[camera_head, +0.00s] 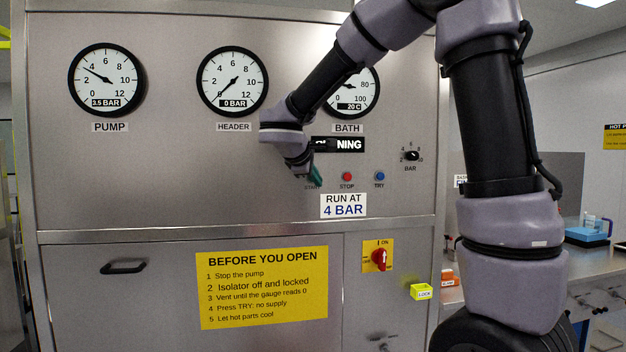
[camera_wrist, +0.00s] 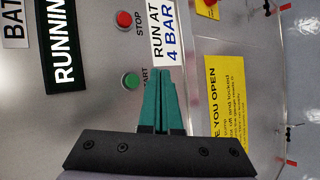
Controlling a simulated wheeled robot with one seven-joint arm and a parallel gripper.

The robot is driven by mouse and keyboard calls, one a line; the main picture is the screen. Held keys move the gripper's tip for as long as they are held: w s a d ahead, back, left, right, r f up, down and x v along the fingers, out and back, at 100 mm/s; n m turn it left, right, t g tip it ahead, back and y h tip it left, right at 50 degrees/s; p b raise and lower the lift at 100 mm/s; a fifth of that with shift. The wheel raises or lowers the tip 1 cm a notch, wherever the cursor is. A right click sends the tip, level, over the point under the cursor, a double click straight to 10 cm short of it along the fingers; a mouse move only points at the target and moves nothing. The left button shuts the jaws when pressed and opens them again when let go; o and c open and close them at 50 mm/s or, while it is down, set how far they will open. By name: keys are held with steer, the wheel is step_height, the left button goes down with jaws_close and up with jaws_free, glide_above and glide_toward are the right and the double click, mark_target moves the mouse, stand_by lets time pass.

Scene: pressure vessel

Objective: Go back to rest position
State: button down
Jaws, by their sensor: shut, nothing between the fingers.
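My gripper (camera_head: 316,174) is in front of the panel at the START button, its green fingers closed together and empty. In the wrist view the shut fingers (camera_wrist: 165,88) point at the panel, just right of the green START button (camera_wrist: 131,81). I cannot tell whether they touch the panel. My arm covers part of the BATH gauge (camera_head: 358,92) and of the lit RUNNING sign (camera_head: 348,144). The sign also shows in the wrist view (camera_wrist: 60,45).
The PUMP gauge (camera_head: 107,80) reads about 3.5 bar and the HEADER gauge (camera_head: 233,82) 0 bar. The red STOP button (camera_head: 347,176), blue TRY button (camera_head: 379,176) and BAR knob (camera_head: 412,156) are right of my gripper. A red isolator switch (camera_head: 379,257) sits below.

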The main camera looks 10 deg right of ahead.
steer(key=s+d+f+m+g+y, duration=0.1)
steer(key=s+d+m+g, duration=0.1)
steer(key=s+d+m, duration=0.4)
steer(key=s+d+m+g+y, duration=0.2)
steer(key=s+d, duration=0.1)
steer(key=s, duration=0.6)
steer(key=s+a+m+t+y, duration=0.1)
steer(key=s+a+m+y, duration=0.1)
steer(key=s+m+y, duration=0.3)
steer(key=s+m, duration=0.3)
steer(key=s, duration=0.4)
steer(key=shift+f+m+t, duration=0.25)
steer(key=shift+m+t, duration=0.05)
steer(key=shift+m, duration=0.1)
